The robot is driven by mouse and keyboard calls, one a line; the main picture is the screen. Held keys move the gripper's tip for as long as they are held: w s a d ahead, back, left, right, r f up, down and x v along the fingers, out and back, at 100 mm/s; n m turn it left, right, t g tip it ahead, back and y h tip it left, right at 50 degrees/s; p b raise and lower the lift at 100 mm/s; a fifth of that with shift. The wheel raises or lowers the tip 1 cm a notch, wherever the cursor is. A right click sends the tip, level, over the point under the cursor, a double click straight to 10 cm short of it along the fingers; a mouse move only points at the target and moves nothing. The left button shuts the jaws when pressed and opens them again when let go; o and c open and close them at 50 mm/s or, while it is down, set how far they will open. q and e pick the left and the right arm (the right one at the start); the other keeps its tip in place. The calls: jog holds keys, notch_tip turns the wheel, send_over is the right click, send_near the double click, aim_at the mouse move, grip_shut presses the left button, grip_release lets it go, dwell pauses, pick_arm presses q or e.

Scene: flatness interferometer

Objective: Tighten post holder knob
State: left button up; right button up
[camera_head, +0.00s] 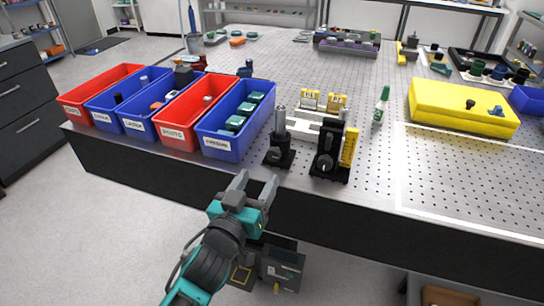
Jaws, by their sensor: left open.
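A black post holder (280,152) with a silver post stands upright near the front edge of the perforated table. A larger black mount (328,155) with a round dial-like knob (326,168) and a yellow label stands just right of it. The small knob on the post holder is too small to make out clearly. My left gripper (259,186) is open and empty, in front of the table edge and below and left of the post holder, touching nothing that I can tell. My right gripper is not in view.
Red and blue labelled bins (229,125) line the table's left side. A green bottle (381,104) and a yellow foam block (463,107) are to the right. The perforated tabletop (440,170) is clear at the front right.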

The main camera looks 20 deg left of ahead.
aim_at(272, 157)
pick_arm(q)
jog(key=w, duration=0.8)
jog(key=shift+w+d, duration=0.25)
jog(key=shift+d, duration=0.1)
jog(key=c, duration=1)
